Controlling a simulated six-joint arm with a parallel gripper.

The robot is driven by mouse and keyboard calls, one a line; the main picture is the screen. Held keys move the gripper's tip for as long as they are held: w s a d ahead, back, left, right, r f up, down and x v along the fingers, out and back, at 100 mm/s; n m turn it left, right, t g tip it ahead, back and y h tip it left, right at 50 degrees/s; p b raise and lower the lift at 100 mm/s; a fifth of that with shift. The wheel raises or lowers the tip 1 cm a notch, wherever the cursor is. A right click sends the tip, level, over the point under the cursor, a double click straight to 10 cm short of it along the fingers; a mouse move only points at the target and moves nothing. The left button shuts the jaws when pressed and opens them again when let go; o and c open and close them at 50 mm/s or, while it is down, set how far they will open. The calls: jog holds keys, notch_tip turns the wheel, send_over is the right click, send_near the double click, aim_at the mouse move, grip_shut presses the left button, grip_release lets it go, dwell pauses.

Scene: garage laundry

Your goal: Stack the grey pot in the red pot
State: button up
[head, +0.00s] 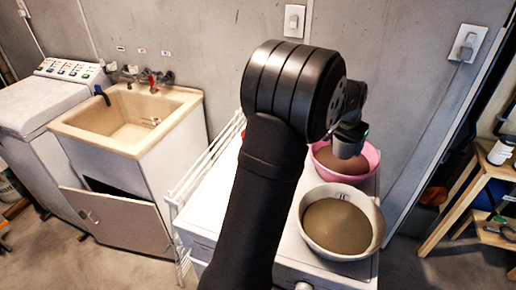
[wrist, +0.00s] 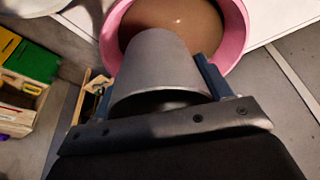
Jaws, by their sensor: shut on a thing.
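The grey pot (wrist: 160,68) is in the wrist view, a smooth tapered cup tilted between the two fingers of my gripper (wrist: 157,85). My gripper is shut on it, with a finger on each side. The red pot is not clearly seen. A small bit of red (head: 243,134) shows at the left edge of my arm in the head view, and my arm hides the rest of that area.
A pink basin (head: 372,161) with brown contents stands behind a cream basin (head: 303,216) on a white top (head: 205,212). The pink basin also shows in the wrist view (wrist: 236,34). A sink (head: 120,138) is left; a wooden shelf (head: 458,200) is right.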

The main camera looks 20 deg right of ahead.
jog(key=w+a+r+n, duration=0.1)
jog(key=w+a+r, duration=0.1)
jog(key=w+a, duration=0.65)
jog(key=w+a+r+n, duration=0.1)
jog(key=w+a+r, duration=0.3)
jog(key=w, duration=0.7)
jog(key=w+a+f, duration=0.7)
jog(key=w+f, duration=0.3)
jog(key=f, duration=0.2)
jog(key=shift+s+f, duration=0.1)
jog(key=shift+f, duration=0.2)
jog(key=shift+a+f, duration=0.1)
jog(key=shift+f, duration=0.25)
jog(key=o, duration=0.9)
jog(key=shift+f, duration=0.15)
jog(key=shift+o, duration=0.2)
